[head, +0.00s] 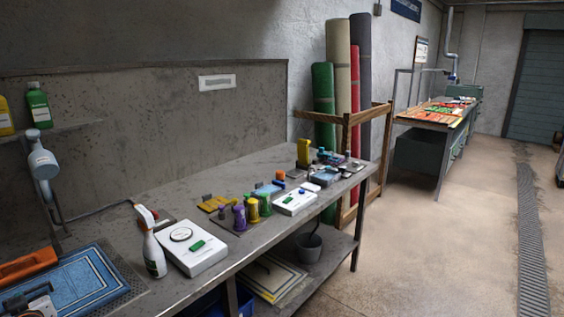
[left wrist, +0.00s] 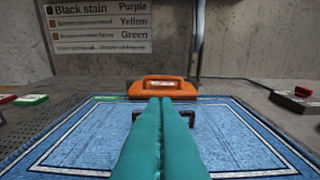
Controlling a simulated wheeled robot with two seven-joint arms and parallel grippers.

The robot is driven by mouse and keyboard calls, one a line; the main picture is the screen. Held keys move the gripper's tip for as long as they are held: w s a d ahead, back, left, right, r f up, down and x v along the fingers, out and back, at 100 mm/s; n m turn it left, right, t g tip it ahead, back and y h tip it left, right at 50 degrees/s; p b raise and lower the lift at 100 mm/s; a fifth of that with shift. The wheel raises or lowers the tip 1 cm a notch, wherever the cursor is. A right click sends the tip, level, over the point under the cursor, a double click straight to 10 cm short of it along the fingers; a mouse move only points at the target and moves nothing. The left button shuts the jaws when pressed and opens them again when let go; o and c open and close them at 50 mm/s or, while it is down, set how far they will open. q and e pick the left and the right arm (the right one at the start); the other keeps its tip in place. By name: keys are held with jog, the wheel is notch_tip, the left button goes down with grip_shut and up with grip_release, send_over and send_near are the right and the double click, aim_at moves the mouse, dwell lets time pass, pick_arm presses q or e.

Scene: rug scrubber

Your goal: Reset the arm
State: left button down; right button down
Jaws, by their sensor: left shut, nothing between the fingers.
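My left gripper (head: 36,303) shows at the lower left corner of the head view, over the blue rug. In the left wrist view its two teal fingers (left wrist: 161,102) are pressed together with nothing between them. They point toward an orange scrubber (left wrist: 162,87) with a handle, at the far edge of the blue rug (left wrist: 85,150). The scrubber (head: 28,264) and the white-bordered rug (head: 95,275) also show in the head view. A dark piece behind the fingers is partly hidden. My right gripper is in neither view.
A white spray bottle (head: 153,250) and a white scale-like device (head: 191,247) stand right of the rug. Several coloured bottles and a second white device (head: 296,202) are farther along the bench. A stain-colour sign (left wrist: 98,27) hangs on the wall. Open floor lies to the right.

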pick_arm(q)
jog(key=s+d+f+m+h, duration=0.2)
jog(key=d, duration=0.2)
jog(key=s+d+f+m+h, duration=0.1)
jog(key=d+f+m, duration=0.1)
jog(key=d, duration=0.3)
jog(key=s+d+f+m+h, duration=0.2)
jog(key=d, duration=0.3)
jog(key=shift+s+d+h, duration=0.15)
jog(key=shift+s+h, duration=0.15)
jog(key=s+d+f+m+g+h, duration=0.3)
jog(key=s+d+f+g+h, duration=0.1)
jog(key=s+d, duration=0.85)
jog(key=s+d+f+m+g+h, duration=0.3)
jog(key=s+d+f, duration=0.1)
jog(key=s+d, duration=0.8)
notch_tip(320, 180, down, 25)
jog(key=d+g, duration=0.1)
jog(key=s+a+f+g, duration=0.1)
jog(key=s+a+f, duration=0.1)
jog(key=s+f, duration=1.5)
jog(key=shift+a+f+m+g, duration=0.2)
jog(key=shift+a+m+g, duration=0.1)
jog(key=shift+a, duration=0.1)
